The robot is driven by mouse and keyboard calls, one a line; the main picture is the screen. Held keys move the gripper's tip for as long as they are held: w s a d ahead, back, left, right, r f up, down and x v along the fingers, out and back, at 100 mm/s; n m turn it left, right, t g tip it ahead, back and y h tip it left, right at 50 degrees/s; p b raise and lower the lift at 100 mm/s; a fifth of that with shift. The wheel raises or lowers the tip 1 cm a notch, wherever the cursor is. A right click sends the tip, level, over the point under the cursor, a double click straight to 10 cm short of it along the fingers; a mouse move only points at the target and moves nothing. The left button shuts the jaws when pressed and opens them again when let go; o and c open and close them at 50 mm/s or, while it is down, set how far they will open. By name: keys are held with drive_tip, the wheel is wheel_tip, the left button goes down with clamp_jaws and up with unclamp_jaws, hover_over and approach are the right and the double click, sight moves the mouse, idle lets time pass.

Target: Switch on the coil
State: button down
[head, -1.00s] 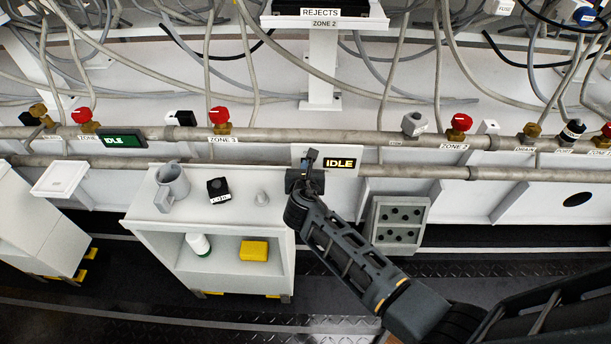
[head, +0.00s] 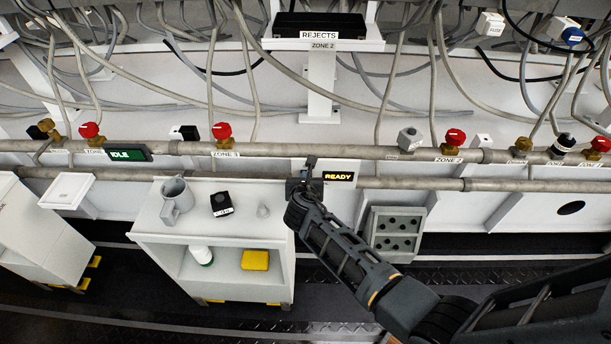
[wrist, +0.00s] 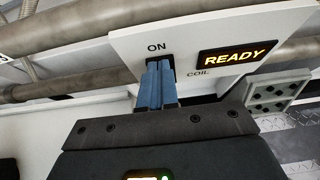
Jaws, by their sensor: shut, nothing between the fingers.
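The coil panel (wrist: 220,32) is a white plate with the words ON and COIL and a lit display (wrist: 238,54) reading READY in yellow. In the head view the same display (head: 339,176) also reads READY. My gripper (wrist: 160,70) is shut, with its blue fingers together and nothing between them. Its fingertips are at the dark slot just under the word ON, and they hide most of that switch. I cannot tell whether they touch it. In the head view my gripper (head: 309,165) is in front of the panel's left part.
Pipes (head: 420,153) with red-handled valves (head: 221,131) run above and beside the panel. A white cart (head: 214,255) with a mug (head: 175,200) and a black box (head: 221,203) stands to the left. A grey box with several dark holes (head: 397,234) is at the lower right.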

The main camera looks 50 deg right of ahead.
drive_tip(key=shift+r, duration=0.15)
drive_tip(key=shift+r+p, duration=0.7)
drive_tip(key=shift+p, duration=0.25)
drive_tip(key=shift+a, duration=0.1)
drive_tip(key=p+v, duration=0.3)
drive_tip(key=v, duration=1)
drive_tip(key=shift+r, duration=0.3)
